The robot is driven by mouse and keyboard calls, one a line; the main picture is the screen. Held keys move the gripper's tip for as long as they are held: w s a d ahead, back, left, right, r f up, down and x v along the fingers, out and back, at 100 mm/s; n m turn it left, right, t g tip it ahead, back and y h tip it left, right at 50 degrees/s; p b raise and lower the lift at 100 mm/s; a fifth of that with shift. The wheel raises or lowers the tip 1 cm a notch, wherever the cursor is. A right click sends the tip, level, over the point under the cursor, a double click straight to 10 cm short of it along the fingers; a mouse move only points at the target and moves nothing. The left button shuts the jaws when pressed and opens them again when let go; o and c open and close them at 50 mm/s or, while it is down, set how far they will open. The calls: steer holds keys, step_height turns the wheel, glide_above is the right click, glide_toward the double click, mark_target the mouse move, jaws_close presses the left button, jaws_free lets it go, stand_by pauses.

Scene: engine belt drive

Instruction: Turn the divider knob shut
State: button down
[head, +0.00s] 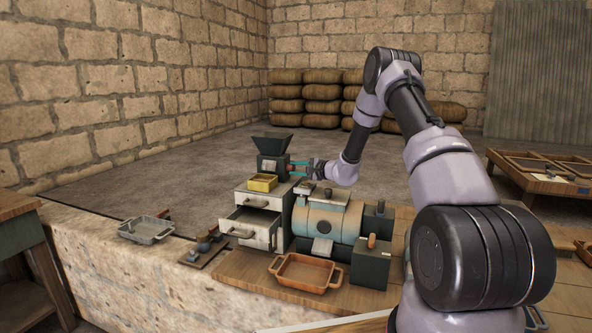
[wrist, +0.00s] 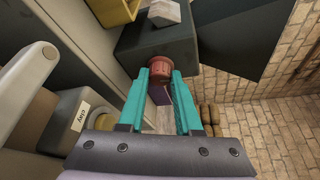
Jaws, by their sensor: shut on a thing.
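The divider is a dark box (head: 270,166) under a dark hopper (head: 272,144), on top of the drawer cabinet. Its red-brown round knob (wrist: 160,82) sticks out of the box's face in the wrist view. My gripper (wrist: 160,86) has teal fingers, one on each side of the knob, and is shut on it. In the head view my gripper (head: 293,168) reaches the box from the right; the knob itself is too small to make out there. How far the knob is turned cannot be told.
A yellow tray (head: 262,183) sits in front of the box on the cabinet (head: 275,196). A drawer (head: 250,227) stands partly pulled out. A teal drum machine (head: 326,222) is at the right, an orange tray (head: 304,274) in front, a grey tray (head: 147,230) at left.

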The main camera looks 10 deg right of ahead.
steer(key=shift+n+t, duration=0.3)
steer(key=shift+n, duration=0.1)
steer(key=shift+f, duration=0.1)
steer(key=c, duration=0.6)
jaws_free()
steer(key=v, duration=1.1)
